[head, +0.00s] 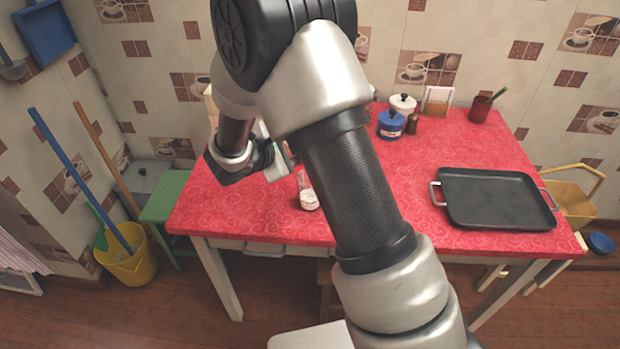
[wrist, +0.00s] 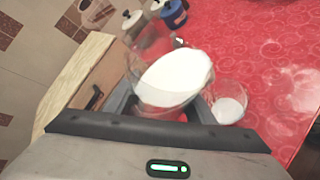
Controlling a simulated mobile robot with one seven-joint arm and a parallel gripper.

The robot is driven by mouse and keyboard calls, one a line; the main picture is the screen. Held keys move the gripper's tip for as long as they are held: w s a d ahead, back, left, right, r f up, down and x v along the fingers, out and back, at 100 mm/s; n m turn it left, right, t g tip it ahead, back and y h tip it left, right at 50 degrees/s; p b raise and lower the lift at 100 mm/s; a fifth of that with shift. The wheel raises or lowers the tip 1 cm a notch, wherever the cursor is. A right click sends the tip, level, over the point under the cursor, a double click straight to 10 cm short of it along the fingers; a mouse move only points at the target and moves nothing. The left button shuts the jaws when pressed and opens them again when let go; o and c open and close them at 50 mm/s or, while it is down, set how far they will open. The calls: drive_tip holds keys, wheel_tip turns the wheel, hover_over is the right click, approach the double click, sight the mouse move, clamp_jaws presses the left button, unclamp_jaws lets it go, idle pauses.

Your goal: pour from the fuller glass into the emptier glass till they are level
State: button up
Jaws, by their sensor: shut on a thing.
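My gripper (wrist: 163,108) is shut on a clear glass (wrist: 170,75) holding a good deal of white liquid. The held glass looks tilted in the wrist view, but its exact lean is hard to tell. A second clear glass (wrist: 230,101) stands on the red cloth just right of the held one, with white liquid low inside. It also shows in the head view (head: 308,198). I cannot see a stream between the glasses.
A wooden box (wrist: 85,72) is close on the left in the wrist view. A blue pot (head: 391,124), a white canister (head: 403,103) and a brown bottle (head: 412,123) stand at the back. A black tray (head: 495,198) lies right. The red cloth between is clear.

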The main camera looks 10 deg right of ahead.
drive_tip(key=shift+s+r+m+b, duration=0.3)
drive_tip(key=shift+s+b, duration=0.1)
drive_tip(key=shift+s, duration=0.15)
idle(0.6)
drive_tip(key=shift+d+f+t+b, duration=0.1)
drive_tip(key=shift+t+b, duration=0.2)
drive_tip(key=shift+s+m, duration=0.2)
drive_tip(key=shift+m, duration=0.1)
idle(0.6)
drive_tip(key=shift+w+b, duration=0.25)
drive_tip(key=shift+b, duration=0.1)
drive_tip(key=shift+s+y, duration=0.1)
drive_tip(key=shift+y, duration=0.2)
drive_tip(key=shift+w+d+f+t+b, duration=0.1)
drive_tip(key=shift+w+t+b, duration=0.2)
drive_tip(key=shift+b, duration=0.15)
idle(0.8)
drive_tip(key=shift+w+m+b, duration=0.15)
drive_tip(key=shift+m+b, duration=0.15)
idle(0.9)
